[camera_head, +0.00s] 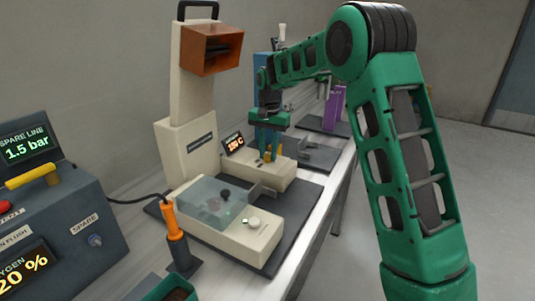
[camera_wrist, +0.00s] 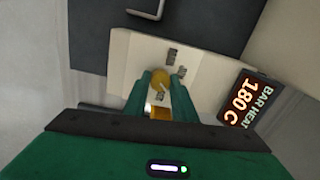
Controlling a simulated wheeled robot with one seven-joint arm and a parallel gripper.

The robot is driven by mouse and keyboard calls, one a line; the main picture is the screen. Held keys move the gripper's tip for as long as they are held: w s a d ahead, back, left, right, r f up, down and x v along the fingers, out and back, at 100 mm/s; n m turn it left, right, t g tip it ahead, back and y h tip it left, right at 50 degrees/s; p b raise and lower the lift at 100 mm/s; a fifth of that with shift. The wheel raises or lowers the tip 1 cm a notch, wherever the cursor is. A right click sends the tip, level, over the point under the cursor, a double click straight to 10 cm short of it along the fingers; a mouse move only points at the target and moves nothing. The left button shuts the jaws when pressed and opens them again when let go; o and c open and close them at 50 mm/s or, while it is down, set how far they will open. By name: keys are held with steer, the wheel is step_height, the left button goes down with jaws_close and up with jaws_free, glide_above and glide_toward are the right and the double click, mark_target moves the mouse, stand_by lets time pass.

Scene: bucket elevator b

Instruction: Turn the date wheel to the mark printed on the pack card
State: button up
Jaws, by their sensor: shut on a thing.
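My gripper (camera_wrist: 160,84) is shut on a round yellow knob (camera_wrist: 160,76) that looks like the date wheel, on the cream top of a small machine (camera_wrist: 130,60). Its two green fingers stand on either side of the knob. Small dark marks show above and to the right of it; I cannot read them. In the head view my gripper (camera_head: 271,150) reaches down over the cream machine (camera_head: 255,172), and yellow parts show beneath it. I cannot make out the pack card in either view.
A display (camera_wrist: 240,102) beside the knob reads BAR HEAT 180 C. A tall cream machine (camera_head: 187,145) with an orange hood stands at the back left. A clear-covered unit (camera_head: 225,215) and an orange-handled tool (camera_head: 171,218) stand nearer. A grey control box (camera_head: 50,235) is at left.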

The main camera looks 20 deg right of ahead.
steer(key=n, duration=0.3)
steer(key=shift+w+r+n, duration=0.15)
steer(key=shift+n, duration=0.25)
steer(key=n, duration=0.3)
steer(key=shift+n, duration=0.3)
steer(key=n, duration=1)
steer(key=shift+w+r+n, duration=0.1)
steer(key=shift+w+n, duration=0.05)
steer(key=shift+n, duration=0.25)
steer(key=n, duration=0.4)
steer(key=shift+d, duration=0.1)
steer(key=shift+n, duration=0.3)
steer(key=o, duration=0.8)
steer(key=shift+o, duration=1.2)
